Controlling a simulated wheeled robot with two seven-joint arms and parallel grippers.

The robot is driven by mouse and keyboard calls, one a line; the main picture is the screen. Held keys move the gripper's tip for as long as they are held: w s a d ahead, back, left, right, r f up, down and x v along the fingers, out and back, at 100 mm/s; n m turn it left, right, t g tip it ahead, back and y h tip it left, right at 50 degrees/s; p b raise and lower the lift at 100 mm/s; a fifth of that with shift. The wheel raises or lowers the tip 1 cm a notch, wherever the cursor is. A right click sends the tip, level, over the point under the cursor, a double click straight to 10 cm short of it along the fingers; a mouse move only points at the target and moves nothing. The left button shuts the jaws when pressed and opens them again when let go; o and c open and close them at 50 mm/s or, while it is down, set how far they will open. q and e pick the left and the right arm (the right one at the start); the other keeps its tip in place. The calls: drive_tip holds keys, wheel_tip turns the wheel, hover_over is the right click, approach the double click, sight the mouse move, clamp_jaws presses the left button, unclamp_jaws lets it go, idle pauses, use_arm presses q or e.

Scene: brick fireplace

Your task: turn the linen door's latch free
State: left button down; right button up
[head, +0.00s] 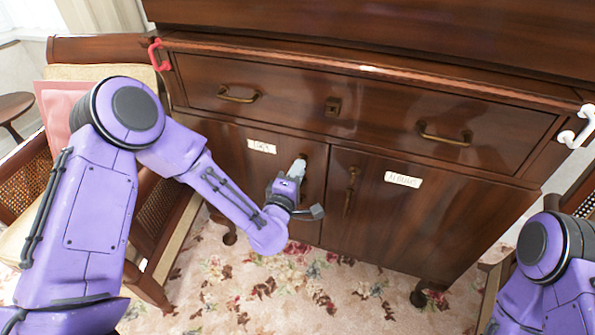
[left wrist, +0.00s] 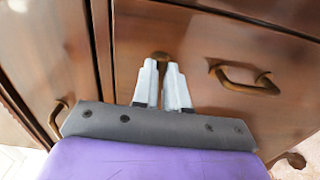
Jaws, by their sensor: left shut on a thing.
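A dark wooden cabinet has two lower doors, each with a small white label; I cannot read either label surely. The left door (head: 232,165) carries its label (head: 261,146) near the top, and the right door (head: 400,225) has its own label (head: 403,179). My left gripper (head: 300,165) is at the upper right part of the left door. In the left wrist view its pale fingers (left wrist: 161,85) are shut on a small brass latch (left wrist: 160,56), mostly hidden by the fingertips. A brass handle (left wrist: 245,80) is beside it. My right gripper is out of view.
A wide drawer (head: 290,105) with brass pulls lies above the doors. A red fitting (head: 155,55) and a white one (head: 578,128) are on the cabinet's top corners. A cane-sided chair (head: 30,180) stands at left. Flowered carpet (head: 260,290) lies in front.

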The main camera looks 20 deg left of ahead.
use_arm(q)
drive_tip(key=c, duration=1.2)
unclamp_jaws()
drive_tip(key=shift+o, duration=0.2)
drive_tip(key=s+b, duration=0.1)
drive_tip(key=s, duration=0.9)
drive_tip(key=shift+s+a, duration=0.2)
drive_tip(key=shift+s, duration=0.1)
